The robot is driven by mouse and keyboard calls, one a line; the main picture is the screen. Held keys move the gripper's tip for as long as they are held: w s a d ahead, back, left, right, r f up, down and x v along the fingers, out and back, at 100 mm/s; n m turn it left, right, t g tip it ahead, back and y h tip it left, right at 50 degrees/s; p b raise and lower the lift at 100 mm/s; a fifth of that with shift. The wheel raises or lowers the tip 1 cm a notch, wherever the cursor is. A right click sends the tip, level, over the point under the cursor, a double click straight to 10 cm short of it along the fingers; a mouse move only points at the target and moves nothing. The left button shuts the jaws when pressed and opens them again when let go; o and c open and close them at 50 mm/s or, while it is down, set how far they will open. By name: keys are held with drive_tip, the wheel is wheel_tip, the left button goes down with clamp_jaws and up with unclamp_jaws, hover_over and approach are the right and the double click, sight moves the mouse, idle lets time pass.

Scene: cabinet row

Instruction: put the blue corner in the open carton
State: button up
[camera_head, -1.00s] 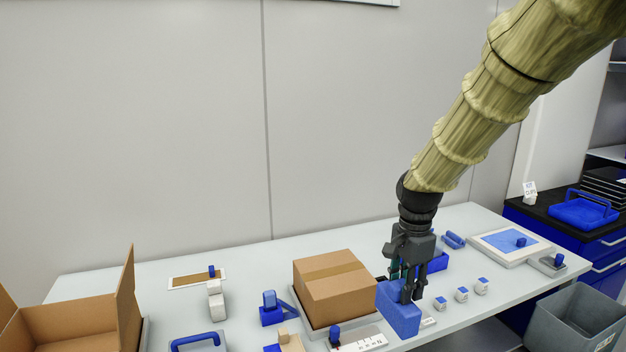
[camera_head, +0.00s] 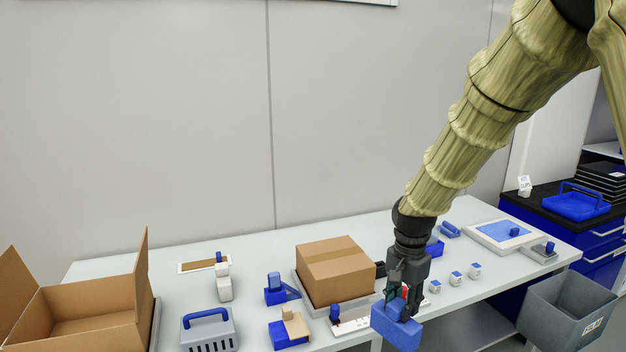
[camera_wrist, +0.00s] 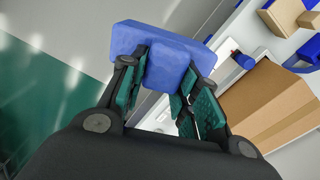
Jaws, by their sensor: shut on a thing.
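The blue corner (camera_head: 396,328) is a thick blue block with a raised part, held at the front edge of the table. My gripper (camera_head: 403,298) points down and is shut on it. In the wrist view the blue corner (camera_wrist: 168,60) sits between the fingertips (camera_wrist: 162,75), with its wide part beyond them. Floor shows below it there, so it is off the table. The open carton (camera_head: 92,318) stands at the far left of the table with its flaps up; its visible inside looks empty. My gripper is far to the right of it.
A closed carton (camera_head: 336,270) stands between my gripper and the open carton. A grey crate with a blue handle (camera_head: 208,330), a blue-and-wood piece (camera_head: 290,330) and a blue angled piece (camera_head: 279,290) lie between too. A grey bin (camera_head: 565,310) stands at the right.

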drive_tip(key=s+f+n, duration=0.2)
drive_tip(key=f+n, duration=0.1)
drive_tip(key=f, duration=0.5)
drive_tip(key=s+a+f+n+b, duration=0.1)
drive_tip(key=s+f+n, duration=0.2)
drive_tip(key=f, duration=0.6)
drive_tip(key=s+a+f+n+b, duration=0.1)
drive_tip(key=f+n, duration=0.3)
drive_tip(key=f, duration=0.5)
drive_tip(key=shift+s+a, duration=0.25)
drive_tip(key=shift+s, duration=0.45)
drive_tip(key=shift+d, duration=0.1)
